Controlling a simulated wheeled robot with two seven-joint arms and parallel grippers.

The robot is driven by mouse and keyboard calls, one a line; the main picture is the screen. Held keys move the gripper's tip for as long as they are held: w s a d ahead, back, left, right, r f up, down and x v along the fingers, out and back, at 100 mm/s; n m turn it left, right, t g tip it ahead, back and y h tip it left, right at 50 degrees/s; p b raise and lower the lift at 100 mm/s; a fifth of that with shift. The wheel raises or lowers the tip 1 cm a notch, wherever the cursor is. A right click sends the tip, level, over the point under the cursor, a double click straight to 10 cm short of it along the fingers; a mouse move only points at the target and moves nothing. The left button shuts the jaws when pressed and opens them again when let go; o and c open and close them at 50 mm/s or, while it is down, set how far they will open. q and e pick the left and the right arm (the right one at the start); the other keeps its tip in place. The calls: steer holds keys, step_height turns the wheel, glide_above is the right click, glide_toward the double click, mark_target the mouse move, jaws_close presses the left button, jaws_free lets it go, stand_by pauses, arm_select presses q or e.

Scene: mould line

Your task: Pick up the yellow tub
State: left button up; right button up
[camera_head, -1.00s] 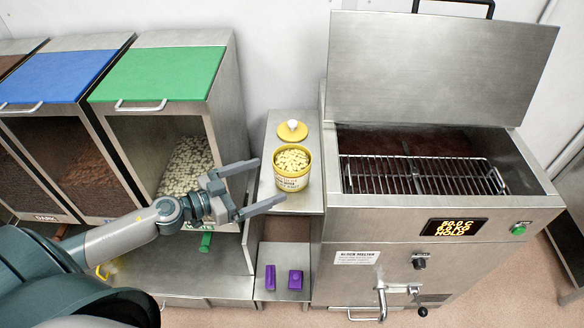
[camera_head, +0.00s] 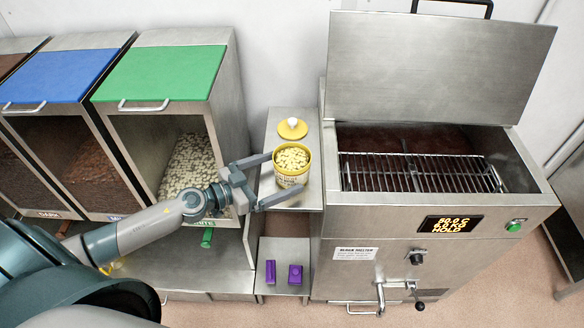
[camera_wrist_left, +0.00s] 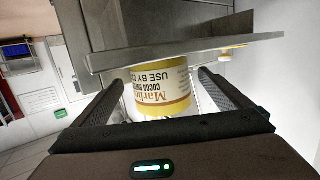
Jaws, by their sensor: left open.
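The yellow tub (camera_head: 291,166) stands upright on a narrow steel shelf (camera_head: 311,197), full of pale chips. Its yellow lid with a white knob (camera_head: 292,128) lies on the shelf behind it. My left gripper (camera_head: 265,178) is open at the tub's left side, with one finger on the far side and one on the near side. In the left wrist view the labelled tub (camera_wrist_left: 160,91) sits between the two spread fingers, apparently not squeezed. My right gripper is not in view.
A steel block melter (camera_head: 376,225) with a raised lid and wire rack stands right of the shelf. Bins with green (camera_head: 160,73) and blue (camera_head: 66,76) lids stand left. Two purple items (camera_head: 295,274) lie on a lower shelf.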

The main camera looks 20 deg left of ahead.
mark_target(306, 163)
arm_select(q)
steer(key=x, duration=0.3)
steer(key=shift+w+p, duration=0.1)
steer(key=shift+p, duration=0.3)
steer(key=shift+w+d+f, duration=0.2)
steer(key=shift+w+d, duration=0.2)
steer(key=shift+w, duration=0.1)
steer(key=shift+c, duration=0.2)
steer(key=shift+r, duration=0.1)
steer(key=c, duration=1.5)
steer(key=shift+o, duration=0.2)
steer(key=shift+r, duration=0.15)
